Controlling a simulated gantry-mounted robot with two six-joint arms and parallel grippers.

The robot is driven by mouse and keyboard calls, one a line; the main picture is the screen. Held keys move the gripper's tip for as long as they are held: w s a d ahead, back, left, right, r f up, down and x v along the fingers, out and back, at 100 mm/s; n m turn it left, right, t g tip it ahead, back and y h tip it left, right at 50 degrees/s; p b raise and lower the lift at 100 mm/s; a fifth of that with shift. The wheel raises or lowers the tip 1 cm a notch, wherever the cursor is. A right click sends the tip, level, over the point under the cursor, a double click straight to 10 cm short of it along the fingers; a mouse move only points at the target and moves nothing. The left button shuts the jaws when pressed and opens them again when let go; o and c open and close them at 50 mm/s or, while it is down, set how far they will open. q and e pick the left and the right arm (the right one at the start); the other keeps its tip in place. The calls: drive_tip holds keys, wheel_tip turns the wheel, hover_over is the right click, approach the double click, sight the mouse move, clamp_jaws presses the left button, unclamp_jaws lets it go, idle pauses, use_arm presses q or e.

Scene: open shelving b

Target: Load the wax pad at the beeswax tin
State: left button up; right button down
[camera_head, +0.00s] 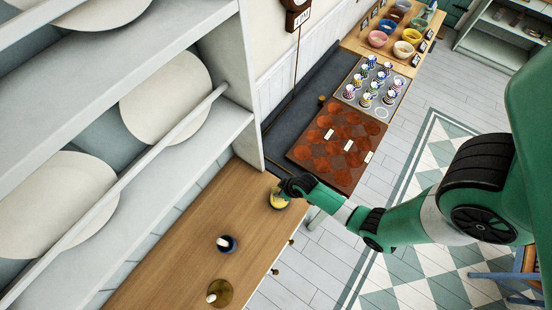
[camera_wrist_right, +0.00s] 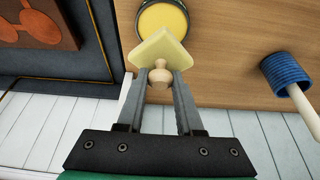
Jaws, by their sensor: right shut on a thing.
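The beeswax tin (camera_wrist_right: 165,14) is round with a dark rim and yellow wax inside. It stands on the wooden counter, and in the head view the tin (camera_head: 278,200) is partly covered by my right gripper (camera_head: 287,189). In the right wrist view my right gripper (camera_wrist_right: 160,78) is shut on the pale wooden knob of the wax pad (camera_wrist_right: 160,46). The pad is a pale yellow square and overlaps the tin's near edge in that view. I cannot tell whether pad and wax touch. My left gripper is not in view.
A blue ribbed pot (camera_head: 227,244) with a pale handle in it and an olive round dish (camera_head: 219,292) stand on the wooden counter (camera_head: 165,260). White shelving (camera_head: 205,145) rises at the left. A reddish-brown board (camera_head: 350,175) lies beyond the counter.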

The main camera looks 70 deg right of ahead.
wheel_tip(320, 180, down, 5)
drive_tip(key=b, duration=0.3)
drive_tip(key=shift+f+b, duration=0.45)
drive_tip(key=shift+f+b, duration=0.45)
drive_tip(key=shift+f, duration=0.1)
idle(1.6)
wheel_tip(320, 180, up, 5)
drive_tip(key=p, duration=0.5)
drive_tip(key=shift+r, duration=0.1)
drive_tip(key=shift+w+r, duration=0.1)
drive_tip(key=shift+r, duration=0.85)
